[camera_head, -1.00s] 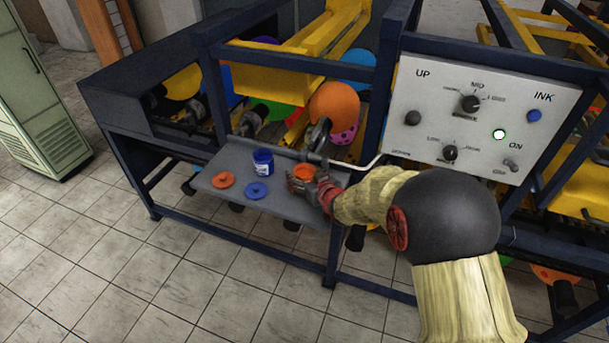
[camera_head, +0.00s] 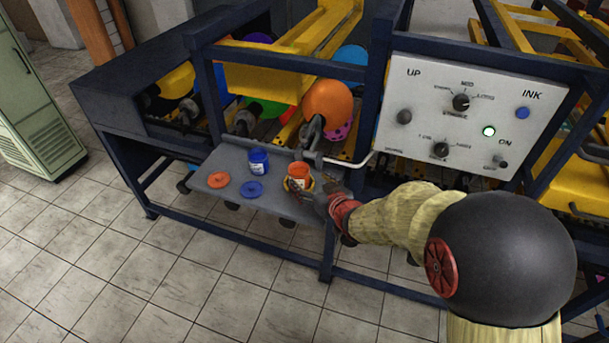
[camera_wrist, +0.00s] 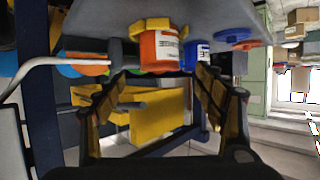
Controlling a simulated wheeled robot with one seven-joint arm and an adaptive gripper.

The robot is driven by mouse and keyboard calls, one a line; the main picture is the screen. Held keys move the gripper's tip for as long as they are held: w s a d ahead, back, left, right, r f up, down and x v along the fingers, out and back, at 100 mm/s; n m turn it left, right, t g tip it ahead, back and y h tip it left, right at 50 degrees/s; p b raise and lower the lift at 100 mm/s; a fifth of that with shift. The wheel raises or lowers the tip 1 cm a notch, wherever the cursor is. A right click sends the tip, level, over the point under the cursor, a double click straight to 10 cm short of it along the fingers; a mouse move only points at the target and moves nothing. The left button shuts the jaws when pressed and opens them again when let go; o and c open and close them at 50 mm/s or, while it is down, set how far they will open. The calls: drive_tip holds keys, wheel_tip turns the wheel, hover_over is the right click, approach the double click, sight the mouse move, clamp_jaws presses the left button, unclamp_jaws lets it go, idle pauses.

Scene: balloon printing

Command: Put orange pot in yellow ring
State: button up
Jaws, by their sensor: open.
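The orange pot (camera_head: 299,172) stands upright on the grey shelf, with the yellow ring (camera_head: 289,185) showing on both sides of its base. In the wrist view, which is upside down, the orange pot (camera_wrist: 158,52) has its base against the yellow ring (camera_wrist: 138,27). The pot looks to be inside the ring, but I cannot tell whether it is fully down. My gripper (camera_head: 314,197) is just to the near right of the pot. Its fingers (camera_wrist: 160,82) are spread apart and empty in the wrist view, with the pot beyond their tips.
A blue pot (camera_head: 259,162) stands left of the orange pot. An orange lid (camera_head: 218,180) and a blue lid (camera_head: 252,189) lie on the grey shelf (camera_head: 233,158). An orange balloon (camera_head: 327,99) and a metal arm are behind the pot. A control panel (camera_head: 470,115) is at right.

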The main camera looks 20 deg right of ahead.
drive_tip(key=s+d+r+m+g+h, duration=0.2)
drive_tip(key=s+d+r+g+h, duration=0.1)
drive_tip(key=s+r, duration=0.9)
drive_tip(key=s+a+r+g, duration=0.1)
drive_tip(key=s+a+g, duration=0.1)
drive_tip(key=s, duration=0.8)
drive_tip(key=s+a+r+g, duration=0.2)
drive_tip(key=s, duration=0.8)
drive_tip(key=shift+a+r+g+y, duration=0.2)
drive_tip(key=shift+r+g+y, duration=0.1)
drive_tip(key=shift+g+y, duration=0.1)
